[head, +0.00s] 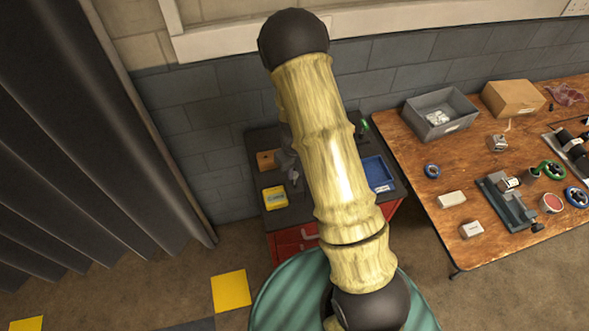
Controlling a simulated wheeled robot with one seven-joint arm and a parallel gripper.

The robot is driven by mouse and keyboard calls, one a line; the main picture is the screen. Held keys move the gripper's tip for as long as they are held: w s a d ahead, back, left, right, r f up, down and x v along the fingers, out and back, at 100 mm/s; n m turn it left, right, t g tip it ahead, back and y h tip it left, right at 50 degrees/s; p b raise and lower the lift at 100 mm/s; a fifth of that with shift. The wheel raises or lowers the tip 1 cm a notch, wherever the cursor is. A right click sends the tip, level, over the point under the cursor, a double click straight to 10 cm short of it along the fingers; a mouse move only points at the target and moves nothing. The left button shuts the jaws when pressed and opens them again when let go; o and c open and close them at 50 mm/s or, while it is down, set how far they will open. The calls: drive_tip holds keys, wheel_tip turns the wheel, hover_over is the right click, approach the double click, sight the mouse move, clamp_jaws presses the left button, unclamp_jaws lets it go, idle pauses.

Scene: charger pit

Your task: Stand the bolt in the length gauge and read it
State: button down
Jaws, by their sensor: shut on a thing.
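My gripper (292,170) shows in part at the left side of my arm, over the dark top of the red cabinet (278,222). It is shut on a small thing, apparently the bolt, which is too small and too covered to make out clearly. An orange-brown wooden block (266,160) with a dark spot stands at the back left of the cabinet top, just left of the gripper. I cannot tell whether this block is the length gauge. My arm hides the middle of the cabinet top.
A yellow box (274,197) lies at the cabinet's left front. A blue tray (378,172) is on its right, with a green-lit item (364,126) behind. A wooden table (412,150) to the right carries a grey bin (440,125), a cardboard box (513,98) and a vise-like tool (507,207).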

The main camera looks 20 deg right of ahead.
sight(295, 184)
drive_tip(key=shift+f+b, duration=1.75)
drive_tip(key=shift+f, duration=0.95)
idle(1.3)
drive_tip(key=c, duration=1.2)
unclamp_jaws()
drive_tip(key=shift+c, duration=0.2)
wheel_tip(295, 184, up, 17)
drive_tip(key=shift+r, duration=0.15)
